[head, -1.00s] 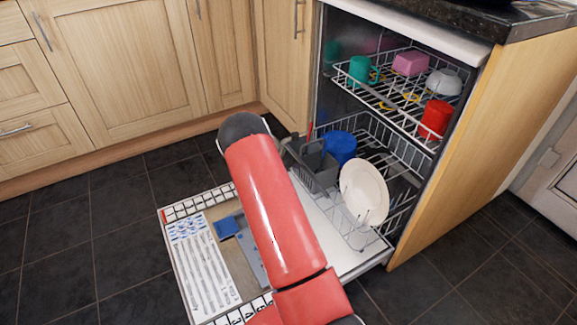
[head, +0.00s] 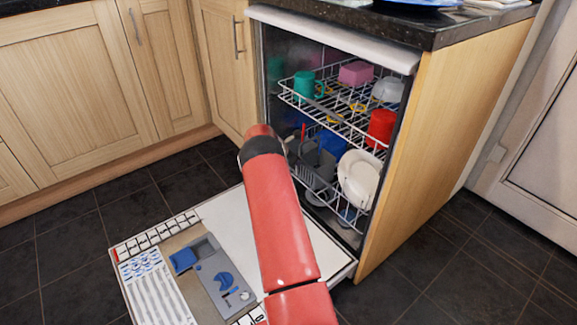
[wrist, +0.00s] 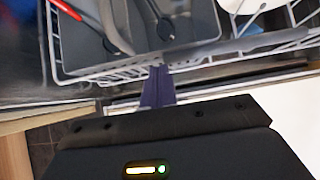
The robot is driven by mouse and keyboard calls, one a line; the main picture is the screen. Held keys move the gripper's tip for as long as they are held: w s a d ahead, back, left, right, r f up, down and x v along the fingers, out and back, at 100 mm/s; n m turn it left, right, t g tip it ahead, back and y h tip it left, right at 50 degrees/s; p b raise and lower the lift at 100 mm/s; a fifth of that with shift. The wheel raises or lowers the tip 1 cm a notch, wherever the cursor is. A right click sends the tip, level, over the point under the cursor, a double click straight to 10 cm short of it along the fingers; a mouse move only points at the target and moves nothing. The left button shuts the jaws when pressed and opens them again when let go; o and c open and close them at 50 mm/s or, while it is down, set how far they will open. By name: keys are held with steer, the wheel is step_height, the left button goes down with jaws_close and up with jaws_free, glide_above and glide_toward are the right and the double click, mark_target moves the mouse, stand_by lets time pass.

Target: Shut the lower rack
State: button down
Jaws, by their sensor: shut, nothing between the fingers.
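The lower rack (head: 312,183) is inside the dishwasher or nearly so, holding a white plate (head: 359,178), a blue item (head: 331,146) and a grey cutlery basket (head: 314,163). My gripper is hidden behind my red arm in the head view. In the wrist view my gripper (wrist: 158,72) is shut and empty, its fingertips at the rack's front wire edge (wrist: 105,75), just below the basket (wrist: 140,40). I cannot tell whether they touch the wire. A red-handled utensil (wrist: 66,8) stands in the basket.
The dishwasher door (head: 230,225) lies open and flat, with a dispenser panel (head: 215,280) on it. The upper rack (head: 335,105) holds cups and bowls. Cabinets (head: 70,85) stand left; a wooden side panel (head: 440,130) stands right. Dark floor is clear around the door.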

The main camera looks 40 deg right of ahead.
steer(key=shift+d, duration=0.35)
steer(key=shift+s, duration=0.1)
steer(key=s+a+r+m+t+y+p, duration=0.15)
steer(key=a+r+m, duration=0.25)
steer(key=a+r, duration=1.6)
steer(key=s+a+r+m+t+y, duration=0.2)
steer(key=s+a+r+m, duration=0.3)
steer(key=s+a+r, duration=0.55)
steer(key=s+a+r+m+t+y, duration=0.1)
steer(key=s+a+m, duration=0.3)
steer(key=s+a, duration=0.5)
steer(key=s+a+r+m+t+y+p, duration=0.1)
steer(key=s+a+r+m+y, duration=0.2)
steer(key=s+a, duration=0.6)
steer(key=s+m, duration=0.1)
steer(key=s, duration=0.3)
steer(key=shift+s+r, duration=0.35)
